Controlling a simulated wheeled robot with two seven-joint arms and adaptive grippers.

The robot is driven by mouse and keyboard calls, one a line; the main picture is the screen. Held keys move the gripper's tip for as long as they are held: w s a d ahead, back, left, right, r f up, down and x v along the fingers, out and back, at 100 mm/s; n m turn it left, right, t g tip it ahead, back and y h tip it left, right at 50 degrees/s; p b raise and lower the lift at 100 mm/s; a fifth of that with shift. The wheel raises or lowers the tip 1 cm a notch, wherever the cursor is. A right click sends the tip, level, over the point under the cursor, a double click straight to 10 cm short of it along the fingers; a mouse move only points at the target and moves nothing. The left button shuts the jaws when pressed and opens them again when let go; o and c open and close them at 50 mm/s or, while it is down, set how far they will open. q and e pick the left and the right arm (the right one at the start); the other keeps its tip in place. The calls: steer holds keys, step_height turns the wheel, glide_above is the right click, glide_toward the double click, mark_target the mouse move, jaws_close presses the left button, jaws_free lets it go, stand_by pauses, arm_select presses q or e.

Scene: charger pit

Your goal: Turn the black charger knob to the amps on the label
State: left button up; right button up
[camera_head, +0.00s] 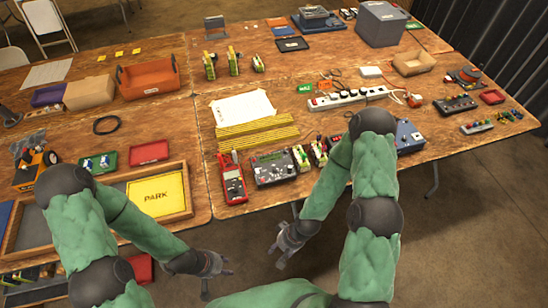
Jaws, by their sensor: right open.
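A dark grey device with small controls (272,168), possibly the charger, sits at the table's front edge. A blue box (409,136), also possibly the charger, stands further right, partly behind my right arm. The black knob and the amps label are too small to make out. My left gripper (218,284) hangs in front of the table, below its edge, with fingers apart and empty. My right gripper (276,256) is open and empty, also in front of the table edge, below the grey device. Neither gripper touches anything.
A red multimeter (232,184) lies left of the grey device. Small battery packs (301,157) stand right of it. Yellow-striped bars (258,134) and a white power strip (347,98) lie behind. A wooden tray with a yellow PARK pad (158,195) is at left.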

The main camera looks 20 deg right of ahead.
steer(key=w+r+n+p, duration=0.3)
steer(key=w+r, duration=0.1)
steer(key=r, duration=0.1)
steer(key=n+t+h+p, duration=0.15)
steer(key=n+h, duration=0.25)
steer(key=n, duration=1.2)
glide_toward(275, 169)
arm_select(q)
step_height(275, 169, up, 4)
steer(key=shift+f+b, duration=0.1)
steer(key=shift+b, duration=0.9)
arm_select(e)
steer(key=f, duration=0.5)
steer(key=w+f, duration=0.1)
steer(key=f, duration=0.2)
steer(key=shift+w+f, duration=0.1)
steer(key=shift+f, duration=0.15)
steer(key=shift+c, duration=0.3)
jaws_close()
